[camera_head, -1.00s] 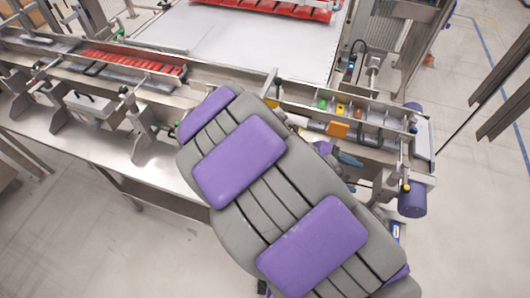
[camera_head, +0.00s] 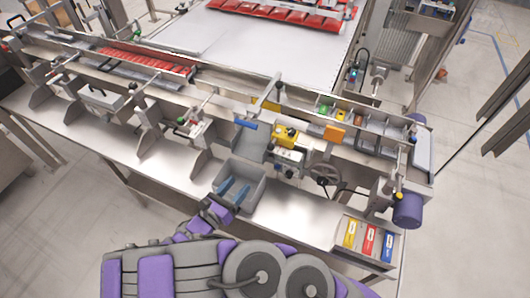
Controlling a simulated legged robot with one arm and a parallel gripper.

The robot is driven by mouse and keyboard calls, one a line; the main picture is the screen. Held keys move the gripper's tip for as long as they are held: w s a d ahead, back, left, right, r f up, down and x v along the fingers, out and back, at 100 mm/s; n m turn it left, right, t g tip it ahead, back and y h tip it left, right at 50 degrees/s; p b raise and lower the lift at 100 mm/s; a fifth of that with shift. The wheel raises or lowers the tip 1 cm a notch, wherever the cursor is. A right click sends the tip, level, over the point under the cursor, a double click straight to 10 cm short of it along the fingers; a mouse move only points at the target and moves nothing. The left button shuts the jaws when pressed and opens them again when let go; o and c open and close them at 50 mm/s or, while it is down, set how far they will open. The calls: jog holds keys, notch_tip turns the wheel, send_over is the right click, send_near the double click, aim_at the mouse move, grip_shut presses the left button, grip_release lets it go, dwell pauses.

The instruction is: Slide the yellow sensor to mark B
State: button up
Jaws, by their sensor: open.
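The yellow sensor (camera_head: 286,136) sits on the front side of the machine rail, right of the middle, above a small white and grey block. My gripper (camera_head: 234,189) is low and to the left of the sensor, apart from it. Its two blue fingers look spread and empty, and they show over a grey open bin (camera_head: 257,192). I cannot make out mark B or any lettering on the rail.
An orange block (camera_head: 334,133) stands on the rail right of the sensor. A handwheel (camera_head: 324,174) is below it. A tray with yellow, red and blue packs (camera_head: 370,241) lies at the front right. A purple motor (camera_head: 407,210) is at the rail's right end.

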aim_at(269, 150)
jog(key=b+x, duration=0.3)
jog(key=x, duration=1.2)
jog(key=shift+w+d, duration=0.3)
jog(key=shift+w+d+b, duration=0.15)
jog(key=shift+w+b, duration=0.15)
jog(key=shift+w, duration=0.3)
grip_shut()
jog(key=shift+r, duration=0.1)
